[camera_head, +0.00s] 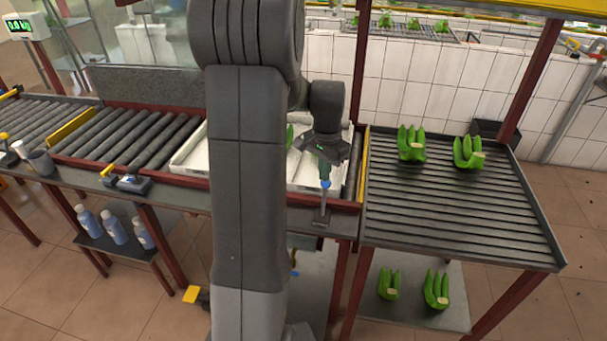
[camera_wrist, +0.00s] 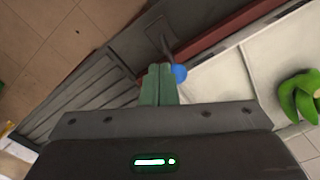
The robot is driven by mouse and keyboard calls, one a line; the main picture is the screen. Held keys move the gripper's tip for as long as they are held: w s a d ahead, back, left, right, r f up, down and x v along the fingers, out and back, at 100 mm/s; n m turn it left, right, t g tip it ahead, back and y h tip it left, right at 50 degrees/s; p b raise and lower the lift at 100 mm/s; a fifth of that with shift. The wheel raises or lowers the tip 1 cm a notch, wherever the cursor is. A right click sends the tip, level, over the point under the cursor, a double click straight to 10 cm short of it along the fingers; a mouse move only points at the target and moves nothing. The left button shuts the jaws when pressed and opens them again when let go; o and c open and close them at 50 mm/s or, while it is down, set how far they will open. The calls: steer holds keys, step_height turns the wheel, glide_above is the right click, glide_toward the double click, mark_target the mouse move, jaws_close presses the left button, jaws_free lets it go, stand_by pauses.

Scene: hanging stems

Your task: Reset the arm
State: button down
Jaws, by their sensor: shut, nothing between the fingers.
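My gripper (camera_head: 325,166) points down in front of the white tray, at the right end of the roller line, in the head view. In the wrist view the two green fingers of my gripper (camera_wrist: 159,82) lie side by side, closed, with nothing visible between them. A blue knob (camera_wrist: 179,73) shows just beyond the fingertips; in the head view the blue part (camera_head: 326,184) is right below them, on top of a thin upright rod. I cannot tell whether the fingers touch it.
A white tray (camera_head: 187,158) on the rollers holds green bananas (camera_wrist: 298,98), partly behind my arm. The slatted rack (camera_head: 450,215) at the right carries two banana bunches, (camera_head: 411,146) and (camera_head: 468,153). More bunches lie on its lower shelf. Bottles (camera_head: 113,227) stand low at left.

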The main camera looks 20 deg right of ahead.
step_height(320, 180, down, 10)
steer(key=b, duration=0.7)
steer(key=shift+f+b, duration=0.15)
steer(key=shift+b, duration=0.25)
steer(key=shift+w+d, duration=0.2)
steer(key=shift+w, duration=0.15)
steer(key=shift+r, duration=0.2)
